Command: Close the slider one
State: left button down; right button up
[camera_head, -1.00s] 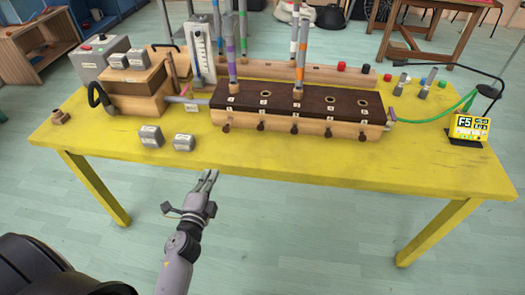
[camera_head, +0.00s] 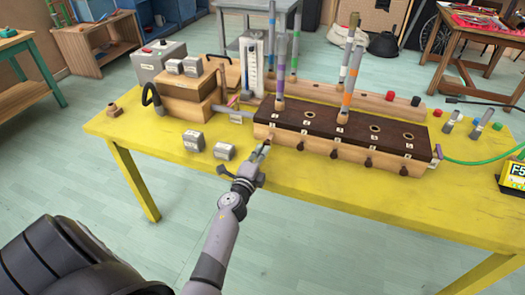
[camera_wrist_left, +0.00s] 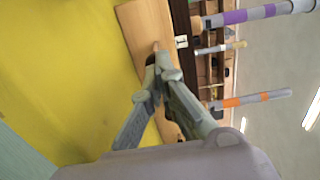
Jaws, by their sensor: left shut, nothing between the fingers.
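The wooden slider box (camera_head: 318,150) with a dark numbered top stands on the yellow table. Several dark slider knobs line its front face, such as the second one (camera_head: 300,146) and the third one (camera_head: 334,153). My left gripper (camera_head: 265,150) is shut and empty at the left end of that front, at slider one, whose knob it mostly hides. In the left wrist view, the fingertips (camera_wrist_left: 158,65) are close to the small slider peg (camera_wrist_left: 155,47) on the wooden front (camera_wrist_left: 145,24); I cannot tell whether they touch. My right gripper is not in view.
Striped tubes, such as the purple-banded one (camera_head: 279,84), stand upright in the box top. Two grey blocks (camera_head: 194,140) (camera_head: 225,151) lie on the yellow table (camera_head: 160,155) left of the gripper. A stepped wooden box (camera_head: 190,92) is behind them.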

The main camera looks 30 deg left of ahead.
aim_at(265, 144)
pick_arm(q)
jog(key=shift+w+a, duration=0.1)
jog(key=shift+w, duration=0.35)
jog(key=x, duration=0.3)
jog(key=shift+w+b, duration=0.1)
jog(key=shift+b, duration=0.3)
jog(key=shift+r, duration=0.25)
